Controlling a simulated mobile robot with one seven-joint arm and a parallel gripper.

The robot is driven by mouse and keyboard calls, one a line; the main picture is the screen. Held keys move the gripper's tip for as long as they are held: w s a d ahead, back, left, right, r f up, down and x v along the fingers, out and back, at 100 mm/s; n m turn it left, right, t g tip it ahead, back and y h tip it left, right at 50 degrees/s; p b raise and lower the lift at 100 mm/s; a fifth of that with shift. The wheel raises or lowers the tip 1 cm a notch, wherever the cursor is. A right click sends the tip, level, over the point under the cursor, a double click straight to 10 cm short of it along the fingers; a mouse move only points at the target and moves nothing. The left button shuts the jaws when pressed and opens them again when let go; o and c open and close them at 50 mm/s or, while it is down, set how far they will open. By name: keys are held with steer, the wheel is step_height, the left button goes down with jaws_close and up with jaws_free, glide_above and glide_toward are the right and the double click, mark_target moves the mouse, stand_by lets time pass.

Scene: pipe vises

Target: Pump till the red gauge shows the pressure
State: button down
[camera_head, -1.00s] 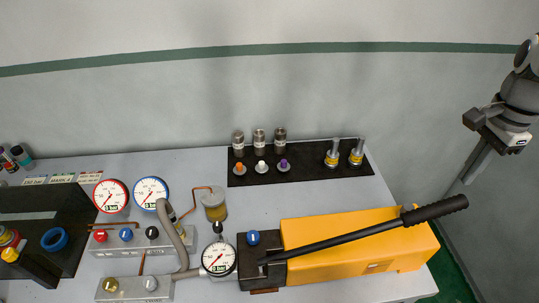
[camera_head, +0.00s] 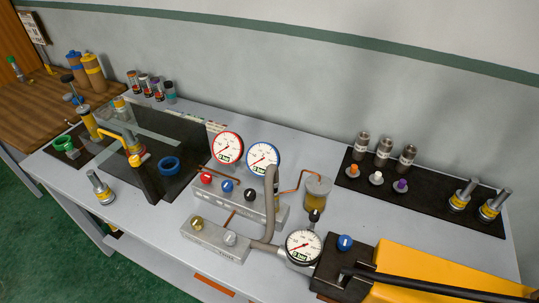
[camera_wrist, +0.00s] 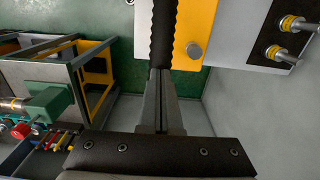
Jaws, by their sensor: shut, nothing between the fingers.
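The red-rimmed gauge (camera_head: 227,147) stands on the manifold block, its needle pointing to the lower left, near zero. The yellow hand pump (camera_head: 410,268) sits at the front right, with its black lever (camera_head: 440,286) lying low across it and running out of frame. The pump's black-rimmed gauge (camera_head: 303,246) stands at its left. In the wrist view, my gripper (camera_wrist: 161,74) is shut and empty, its fingertips pointing at the end of the ribbed lever grip (camera_wrist: 165,35) beside the yellow pump body (camera_wrist: 195,32). Whether they touch is unclear. The head view does not show my gripper.
A blue-rimmed gauge (camera_head: 263,158) stands beside the red one. Red, blue and black knobs sit on the manifold block (camera_head: 265,212). A grey hose (camera_head: 270,195) arches in front. A black mat (camera_head: 425,190) with fittings lies behind the pump. A vise (camera_head: 130,150) stands left.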

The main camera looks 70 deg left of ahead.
steer(key=shift+w+d+f+b, duration=0.2)
steer(key=shift+f+b, duration=0.3)
steer(key=shift+f, duration=0.4)
steer(key=shift+w+d+f+b, duration=0.15)
steer(key=shift+f+b, duration=0.4)
steer(key=shift+f, duration=0.4)
steer(key=shift+w+d+f+b, duration=0.2)
steer(key=shift+f+b, duration=0.3)
steer(key=shift+f, duration=0.4)
steer(key=shift+w+d+f+b, duration=0.1)
steer(key=shift+f+b, duration=0.3)
steer(key=shift+f, duration=0.35)
steer(key=shift+w+d+f+b, duration=0.15)
steer(key=shift+f+b, duration=0.3)
steer(key=shift+f, duration=0.3)
steer(key=shift+w+d+f+b, duration=0.1)
steer(key=shift+f+b, duration=0.3)
steer(key=shift+f, duration=0.35)
steer(key=shift+w+d+f+b, duration=0.1)
steer(key=shift+f+b, duration=0.6)
steer(key=shift+f, duration=0.5)
steer(key=shift+d+f+b, duration=0.1)
steer(key=shift+f+b, duration=0.6)
steer(key=shift+f, duration=0.45)
